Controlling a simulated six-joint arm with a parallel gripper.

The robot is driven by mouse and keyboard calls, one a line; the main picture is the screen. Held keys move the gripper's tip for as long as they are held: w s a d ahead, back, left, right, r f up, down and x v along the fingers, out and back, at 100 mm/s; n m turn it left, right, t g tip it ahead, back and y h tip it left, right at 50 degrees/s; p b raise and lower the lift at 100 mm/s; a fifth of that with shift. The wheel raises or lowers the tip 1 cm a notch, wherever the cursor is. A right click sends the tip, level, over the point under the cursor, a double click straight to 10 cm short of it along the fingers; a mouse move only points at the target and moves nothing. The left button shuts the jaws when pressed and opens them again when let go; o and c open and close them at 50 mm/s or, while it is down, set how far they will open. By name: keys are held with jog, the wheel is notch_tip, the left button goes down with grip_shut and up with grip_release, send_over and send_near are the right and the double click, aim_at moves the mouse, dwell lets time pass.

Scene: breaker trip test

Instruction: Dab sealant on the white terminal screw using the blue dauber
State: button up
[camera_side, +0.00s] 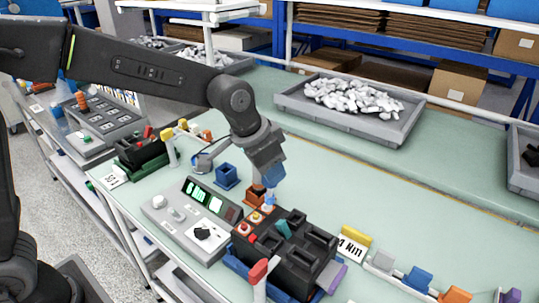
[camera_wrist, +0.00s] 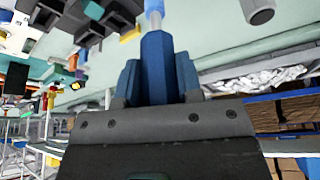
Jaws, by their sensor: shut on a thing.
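In the wrist view the pale tip (camera_wrist: 153,16) reaches the top edge. A row of small coloured terminals, red (camera_side: 244,229) and yellow (camera_side: 256,217) among them, lies along that end of the block. The dauber tip is at the far end of this row. I cannot single out the white screw, or tell whether the tip touches anything.
A grey test unit (camera_side: 190,218) with a green display stands left of the block. A small blue holder (camera_side: 227,176) is behind it. A red-topped post (camera_side: 258,273) stands in front. A grey tray (camera_side: 350,128) of white parts is at the back. The green bench between is clear.

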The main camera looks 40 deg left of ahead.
jog(key=shift+a+f, duration=0.6)
jog(key=shift+f, duration=0.05)
jog(key=shift+d, duration=0.65)
jog(key=shift+r, duration=4.1)
